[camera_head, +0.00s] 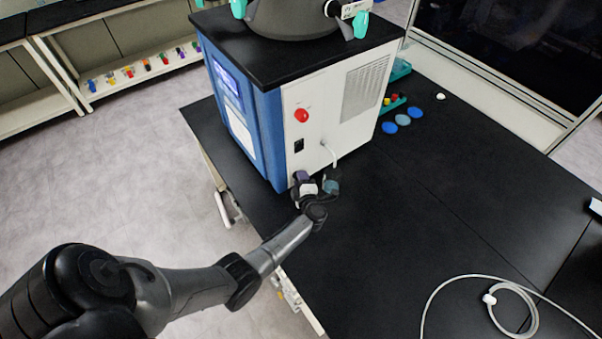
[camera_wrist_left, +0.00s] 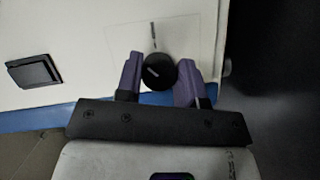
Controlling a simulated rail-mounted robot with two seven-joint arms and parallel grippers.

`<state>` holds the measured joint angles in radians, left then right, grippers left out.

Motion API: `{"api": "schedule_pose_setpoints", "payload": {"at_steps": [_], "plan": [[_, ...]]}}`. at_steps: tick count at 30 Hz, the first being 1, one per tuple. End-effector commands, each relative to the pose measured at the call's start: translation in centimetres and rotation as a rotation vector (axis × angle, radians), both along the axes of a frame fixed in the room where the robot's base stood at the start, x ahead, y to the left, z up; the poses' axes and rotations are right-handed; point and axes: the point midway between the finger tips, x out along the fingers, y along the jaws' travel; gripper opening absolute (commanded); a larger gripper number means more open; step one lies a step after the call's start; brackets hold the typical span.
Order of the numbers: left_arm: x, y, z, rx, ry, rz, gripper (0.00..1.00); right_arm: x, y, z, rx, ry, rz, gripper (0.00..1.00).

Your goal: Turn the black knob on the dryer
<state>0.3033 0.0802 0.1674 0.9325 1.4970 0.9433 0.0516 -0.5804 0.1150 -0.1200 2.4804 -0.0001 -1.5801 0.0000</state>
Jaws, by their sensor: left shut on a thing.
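The dryer (camera_head: 318,115) is a white box with a blue front edge and a black top, standing on the black table. My left gripper (camera_head: 304,182) is at the lower part of its white side, with the wrist just below. In the left wrist view, the round black knob (camera_wrist_left: 158,73) sits between the two purple fingers of my left gripper (camera_wrist_left: 158,80), which is shut on it. A pale pointer line on the knob is tilted. A short dark mark is on the panel above it. In the head view the knob is not distinguishable behind the gripper. My right gripper is not in view.
A black switch (camera_wrist_left: 33,72) is left of the knob; a red button (camera_head: 301,115) is higher on the panel. Blue discs (camera_head: 389,127) lie behind. A coiled white tube (camera_head: 488,299) lies at front right. The table's middle is clear.

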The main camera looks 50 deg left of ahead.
Motion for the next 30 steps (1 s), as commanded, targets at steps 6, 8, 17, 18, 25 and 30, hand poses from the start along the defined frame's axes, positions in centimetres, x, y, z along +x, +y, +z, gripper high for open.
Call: {"api": "schedule_pose_setpoints", "payload": {"at_steps": [6,8,17,18,25,30], "plan": [[0.0,-0.2,0.4,0.005,0.203,0.000,0.12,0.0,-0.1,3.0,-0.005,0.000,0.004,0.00],[0.0,-0.1,0.4,0.009,0.256,0.000,0.12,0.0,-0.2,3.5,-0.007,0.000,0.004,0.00],[0.0,-0.1,0.1,0.022,0.481,-0.002,0.12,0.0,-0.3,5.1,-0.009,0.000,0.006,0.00],[0.1,-0.1,0.1,0.024,0.503,-0.002,0.12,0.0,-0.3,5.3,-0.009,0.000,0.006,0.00],[0.0,-0.1,0.0,0.030,0.602,-0.001,0.12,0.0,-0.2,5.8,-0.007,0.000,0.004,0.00],[0.0,-0.1,-0.1,0.034,0.641,-0.002,0.12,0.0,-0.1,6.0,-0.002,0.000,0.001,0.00]]}}
